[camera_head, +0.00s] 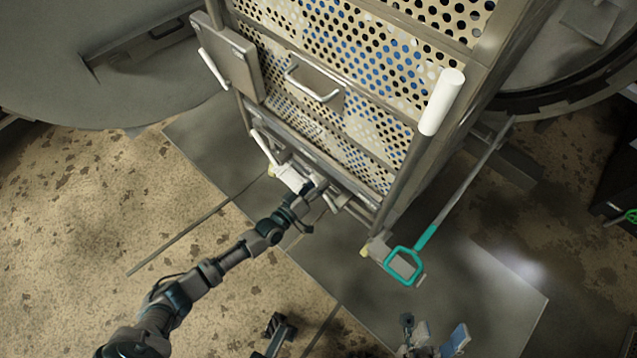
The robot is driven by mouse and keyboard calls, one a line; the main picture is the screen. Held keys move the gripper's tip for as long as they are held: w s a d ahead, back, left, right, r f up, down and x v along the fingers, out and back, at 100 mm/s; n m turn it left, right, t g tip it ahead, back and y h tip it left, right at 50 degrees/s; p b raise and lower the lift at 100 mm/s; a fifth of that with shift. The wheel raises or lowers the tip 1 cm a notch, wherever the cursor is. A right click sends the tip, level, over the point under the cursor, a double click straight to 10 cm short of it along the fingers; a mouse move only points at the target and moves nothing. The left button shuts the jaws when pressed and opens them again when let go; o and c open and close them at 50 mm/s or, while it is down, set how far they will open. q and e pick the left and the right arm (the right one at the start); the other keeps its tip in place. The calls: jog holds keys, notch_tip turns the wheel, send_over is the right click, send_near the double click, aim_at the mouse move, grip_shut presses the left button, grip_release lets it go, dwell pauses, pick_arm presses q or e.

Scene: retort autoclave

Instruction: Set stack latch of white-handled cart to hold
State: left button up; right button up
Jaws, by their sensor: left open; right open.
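The white-handled cart (395,165) is a tall metal frame with perforated cream panels. It has an upright white handle (442,102) at its right and a white bar (212,69) at its upper left. A white lever (264,148) and a white block (291,178) sit low on its front; I cannot tell which part is the stack latch or its setting. My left gripper (318,190) is open at the cart's lower front edge, beside the white block. Its fingertips are partly hidden there, so contact is unclear. My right gripper (430,338) is open at the bottom edge, away from the cart.
A rod with a teal loop handle (403,266) slants along the cart's right side. A large round grey metal door (90,60) is at upper left. A dark circular rim (560,95) is at right. Grey plates (490,295) cover part of the stained floor, with open room at left.

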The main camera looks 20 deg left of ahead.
pick_arm(q)
jog(key=shift+d+r, duration=0.1)
jog(key=shift+d, duration=0.05)
jog(key=shift+c, duration=0.7)
grip_shut()
